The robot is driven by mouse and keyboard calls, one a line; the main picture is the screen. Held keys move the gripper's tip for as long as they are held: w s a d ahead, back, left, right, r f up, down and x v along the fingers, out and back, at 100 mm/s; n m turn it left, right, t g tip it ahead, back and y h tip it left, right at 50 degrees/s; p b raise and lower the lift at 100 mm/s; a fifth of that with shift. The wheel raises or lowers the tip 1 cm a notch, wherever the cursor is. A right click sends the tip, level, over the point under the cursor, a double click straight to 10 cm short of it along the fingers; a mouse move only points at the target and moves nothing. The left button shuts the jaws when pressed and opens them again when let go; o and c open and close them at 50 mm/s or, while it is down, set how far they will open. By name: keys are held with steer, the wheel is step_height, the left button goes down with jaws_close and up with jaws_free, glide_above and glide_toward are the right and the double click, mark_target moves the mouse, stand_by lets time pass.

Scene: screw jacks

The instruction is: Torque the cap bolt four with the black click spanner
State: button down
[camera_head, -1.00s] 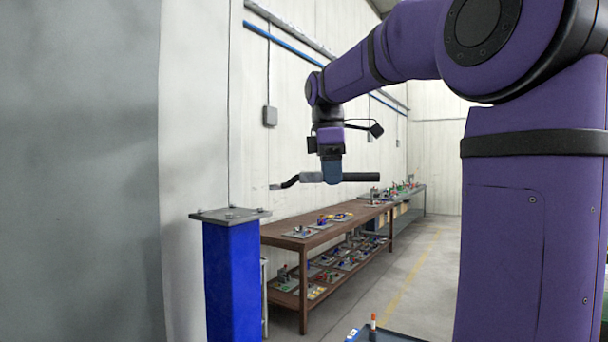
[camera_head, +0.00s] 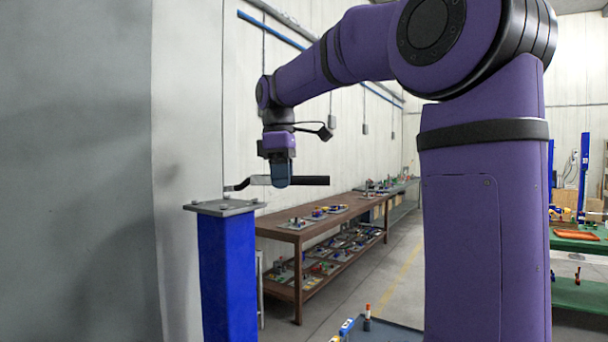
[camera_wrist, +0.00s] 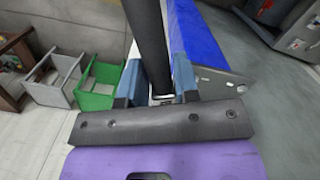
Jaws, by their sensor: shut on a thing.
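My gripper (camera_head: 281,180) is shut on the black click spanner (camera_head: 312,181), holding it about level above the bench line. The spanner's handle points right and its thin bent head points left, over or just behind the far side of the column's cap plate (camera_head: 226,208). A gap shows between head and plate; whether the head lines up with a bolt cannot be told. The plate sits on a blue column (camera_head: 227,280); its bolts are small, and bolt four cannot be singled out. In the wrist view the spanner's dark shaft (camera_wrist: 148,40) runs between my fingers (camera_wrist: 158,85).
A brown bench (camera_head: 290,229) with several small assemblies on top and on a lower shelf stands behind the column. A grey wall (camera_head: 75,170) is close on the left. A green bench (camera_head: 580,243) with an orange tray stands at right.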

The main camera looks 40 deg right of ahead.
steer(key=shift+w+a, duration=0.15)
steer(key=shift+w, duration=0.35)
steer(key=w+d+n, duration=0.3)
steer(key=w+n, duration=0.6)
steer(key=n, duration=0.1)
steer(key=shift+d+t, duration=0.3)
steer(key=shift+f, duration=0.85)
steer(key=shift+s, duration=0.1)
